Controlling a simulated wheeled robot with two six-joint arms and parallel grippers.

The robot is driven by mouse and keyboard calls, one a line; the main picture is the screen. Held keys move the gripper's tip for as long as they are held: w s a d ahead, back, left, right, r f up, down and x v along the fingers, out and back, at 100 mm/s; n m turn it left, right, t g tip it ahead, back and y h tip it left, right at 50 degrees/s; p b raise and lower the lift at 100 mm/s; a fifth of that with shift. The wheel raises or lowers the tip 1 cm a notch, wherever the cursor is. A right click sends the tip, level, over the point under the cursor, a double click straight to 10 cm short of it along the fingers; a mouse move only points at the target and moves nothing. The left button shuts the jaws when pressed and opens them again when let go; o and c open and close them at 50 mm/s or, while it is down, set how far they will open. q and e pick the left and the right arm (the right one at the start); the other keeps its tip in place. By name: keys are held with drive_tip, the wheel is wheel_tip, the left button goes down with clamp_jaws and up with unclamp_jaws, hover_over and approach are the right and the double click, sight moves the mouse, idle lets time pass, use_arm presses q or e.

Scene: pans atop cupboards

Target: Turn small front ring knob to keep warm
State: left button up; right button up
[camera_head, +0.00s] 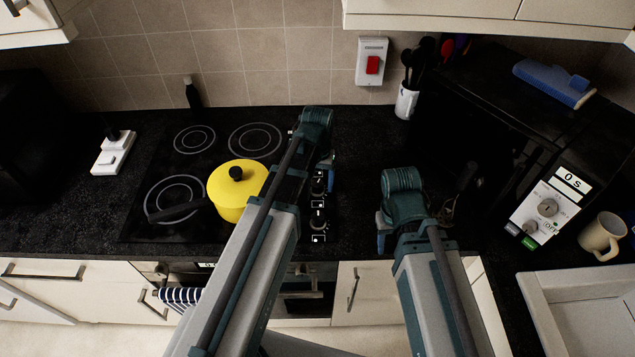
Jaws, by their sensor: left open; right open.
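The black hob (150,225) carries a column of control knobs along its right side. Two front knobs (318,221) show black with white marks beside them; another knob (319,185) is partly covered by my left arm. Their settings are too small to read. A yellow pot (228,190) with a black lid knob and long handle stands at the front right of the hob, hiding the ring under it. My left gripper (329,178) is open above the knob column, close to the rear knobs. My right gripper (383,238) is open over the counter, right of the knobs.
A microwave (547,208) and a beige mug (602,236) stand at the right, near a sink (545,312). A utensil holder (406,101) is behind. An oven with a striped towel (180,296) is below the hob. Counter left of the hob is mostly clear.

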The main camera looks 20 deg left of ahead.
sight(318, 183)
use_arm(q)
wheel_tip(318, 183, up, 14)
drive_tip(key=p, duration=1.3)
drive_tip(key=shift+f, duration=0.2)
use_arm(e)
wheel_tip(318, 183, up, 14)
drive_tip(key=shift+f, duration=0.15)
use_arm(q)
drive_tip(key=s+d+f+m+b, duration=0.1)
drive_tip(key=s+d+f+b, duration=0.2)
drive_tip(key=s, duration=0.1)
drive_tip(key=s+d+f+m+b, duration=0.2)
drive_tip(key=s+d+f, duration=0.1)
drive_tip(key=s, duration=0.2)
drive_tip(key=s+d+f+m+y+b, duration=0.1)
drive_tip(key=s+d+f+m+b, duration=0.1)
drive_tip(key=s+d+f+b, duration=0.1)
drive_tip(key=shift+s+d+b, duration=0.2)
drive_tip(key=shift+s+d, duration=0.1)
drive_tip(key=shift+s, duration=0.3)
drive_tip(key=shift+s+d+b, duration=0.15)
drive_tip(key=shift+s+d, duration=0.15)
drive_tip(key=shift+s, duration=0.25)
use_arm(e)
wheel_tip(318, 183, down, 9)
drive_tip(key=shift+f, duration=0.1)
use_arm(q)
drive_tip(key=shift+s+d+r, duration=0.1)
